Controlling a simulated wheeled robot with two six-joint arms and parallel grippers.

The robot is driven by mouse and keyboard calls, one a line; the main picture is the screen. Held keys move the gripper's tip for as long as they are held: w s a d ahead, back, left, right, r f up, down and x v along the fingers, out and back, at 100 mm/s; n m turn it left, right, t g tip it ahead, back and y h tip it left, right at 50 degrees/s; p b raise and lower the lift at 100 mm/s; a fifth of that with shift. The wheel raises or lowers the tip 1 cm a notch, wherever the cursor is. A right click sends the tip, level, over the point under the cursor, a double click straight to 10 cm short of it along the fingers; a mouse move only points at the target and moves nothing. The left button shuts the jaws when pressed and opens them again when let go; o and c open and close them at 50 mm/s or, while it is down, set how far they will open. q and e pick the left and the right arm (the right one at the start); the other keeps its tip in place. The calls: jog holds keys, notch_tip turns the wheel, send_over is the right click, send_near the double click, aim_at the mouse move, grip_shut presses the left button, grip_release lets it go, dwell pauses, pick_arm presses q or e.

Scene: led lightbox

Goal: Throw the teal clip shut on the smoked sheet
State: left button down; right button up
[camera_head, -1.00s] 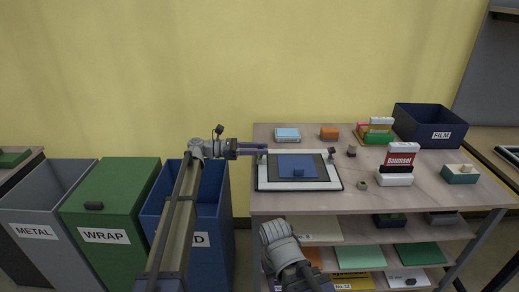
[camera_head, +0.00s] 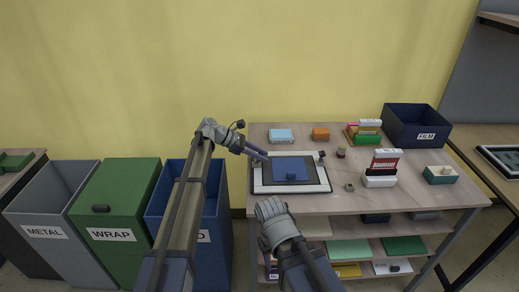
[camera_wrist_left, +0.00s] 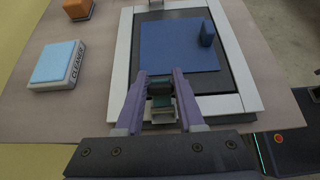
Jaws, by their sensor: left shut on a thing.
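The lightbox (camera_head: 323,185) has a white frame and lies on the workbench. A dark smoked sheet (camera_wrist_left: 225,60) lies on it, with a blue sheet (camera_wrist_left: 178,50) on top that bears a small dark block (camera_wrist_left: 207,34). My left gripper (camera_head: 265,157) reaches down to the left edge of the lightbox. In the left wrist view its purple fingers (camera_wrist_left: 161,80) are shut on the teal clip (camera_wrist_left: 160,88), above a pale metal bracket (camera_wrist_left: 160,112) at the frame's edge. The fingers hide much of the clip. My right gripper's fingers do not show.
A light blue cleaner box (camera_wrist_left: 58,63) and an orange block (camera_head: 321,133) lie behind the lightbox. Another small dark fitting (camera_head: 322,156) sits at its far right corner. Small boxes (camera_head: 382,168) and a FILM bin (camera_head: 413,127) stand to the right. Bins (camera_head: 115,210) stand at the left.

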pick_arm(q)
jog(key=shift+d+f+y, duration=0.1)
jog(key=shift+y, duration=0.2)
jog(key=c, duration=0.5)
grip_release()
jog(key=shift+a+r+p, duration=0.45)
jog(key=shift+p, duration=0.2)
jog(key=p+v, duration=0.3)
jog(key=v, duration=0.3)
jog(key=shift+a+r+p, duration=0.1)
jog(key=shift+a+p, duration=0.2)
